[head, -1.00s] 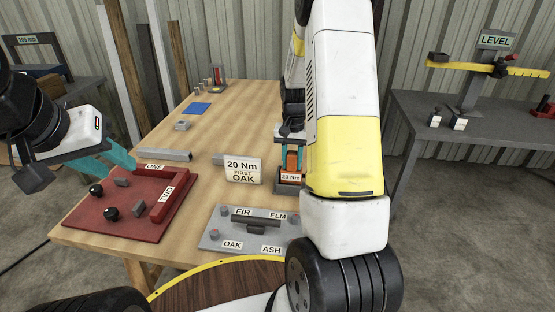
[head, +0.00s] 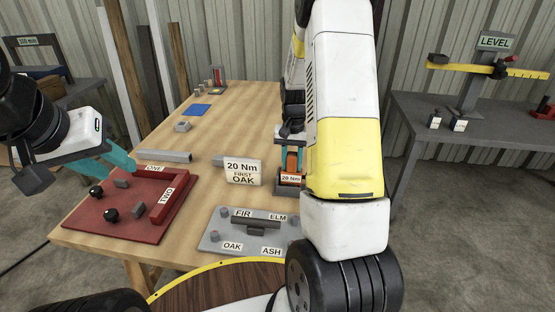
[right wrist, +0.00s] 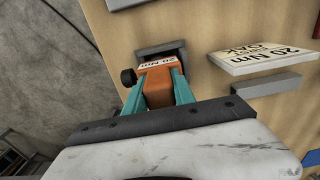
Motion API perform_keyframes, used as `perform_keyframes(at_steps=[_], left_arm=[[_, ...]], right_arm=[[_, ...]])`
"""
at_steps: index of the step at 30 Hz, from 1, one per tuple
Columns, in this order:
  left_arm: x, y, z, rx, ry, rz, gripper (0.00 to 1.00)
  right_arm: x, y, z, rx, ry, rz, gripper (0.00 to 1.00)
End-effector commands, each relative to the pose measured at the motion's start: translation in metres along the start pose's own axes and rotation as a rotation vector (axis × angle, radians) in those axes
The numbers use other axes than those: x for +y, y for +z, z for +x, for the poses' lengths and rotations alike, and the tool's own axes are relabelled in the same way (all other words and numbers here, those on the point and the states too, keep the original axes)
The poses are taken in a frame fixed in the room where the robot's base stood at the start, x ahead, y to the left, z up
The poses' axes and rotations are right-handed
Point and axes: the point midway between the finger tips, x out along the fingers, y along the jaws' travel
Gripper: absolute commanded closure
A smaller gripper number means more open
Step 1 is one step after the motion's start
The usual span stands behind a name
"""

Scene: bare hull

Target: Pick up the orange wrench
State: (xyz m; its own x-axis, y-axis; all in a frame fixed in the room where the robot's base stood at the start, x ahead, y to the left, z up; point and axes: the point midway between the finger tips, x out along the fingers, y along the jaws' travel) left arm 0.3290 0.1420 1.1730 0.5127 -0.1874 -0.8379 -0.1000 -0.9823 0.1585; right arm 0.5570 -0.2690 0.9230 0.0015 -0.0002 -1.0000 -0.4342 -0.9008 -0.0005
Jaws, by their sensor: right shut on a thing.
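The orange wrench (right wrist: 157,88) shows between the teal fingers of my right gripper (right wrist: 160,80) in the right wrist view. It has a white "20 Nm" label and a dark round knob at one side. My right gripper is shut on it. In the head view the wrench's label (head: 290,179) shows low at my right gripper (head: 291,168), at a dark grey holder (head: 289,191) on the wooden table. I cannot tell whether the wrench is clear of the holder. My left gripper (head: 122,172) is open and empty above the red board.
A "20 Nm FIRST OAK" sign (head: 242,171) stands just left of the wrench. A grey board (head: 213,241) with FIR, ELM, OAK and ASH labels lies in front. The red board (head: 100,232) is at the left. The table's back middle is mostly clear.

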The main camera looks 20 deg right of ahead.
Motion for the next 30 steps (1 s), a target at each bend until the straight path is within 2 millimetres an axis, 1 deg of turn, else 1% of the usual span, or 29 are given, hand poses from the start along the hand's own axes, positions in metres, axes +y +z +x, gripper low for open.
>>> perform_keyframes(at_steps=[4, 7, 15, 18, 21, 25, 30], left_arm=[[0.0, 0.0, 0.0, 0.0, 0.0, 0.0, 0.64], [0.0, 0.0, 0.0, 0.0, 0.0, 0.0, 0.64], [0.0, 0.0, 0.0, 0.0, 0.0, 0.0, 0.64], [0.0, 0.0, 0.0, 0.0, 0.0, 0.0, 0.64], [0.0, 0.0, 0.0, 0.0, 0.0, 0.0, 0.64], [0.0, 0.0, 0.0, 0.0, 0.0, 0.0, 0.64], [0.0, 0.0, 0.0, 0.0, 0.0, 0.0, 0.64]], right_arm=[[0.0, -0.001, -0.004, 0.002, -0.001, 0.0, 1.0], [-0.001, -0.001, -0.015, 0.004, -0.002, 0.0, 1.0], [-0.001, -0.001, -0.067, 0.006, -0.002, -0.001, 1.0], [0.0, -0.001, -0.083, 0.004, -0.001, -0.001, 1.0], [0.0, -0.001, -0.093, 0.002, -0.001, -0.001, 1.0], [0.0, 0.0, -0.1, 0.0, 0.0, -0.001, 1.0], [0.0, 0.0, -0.1, 0.0, 0.0, 0.0, 1.0]])
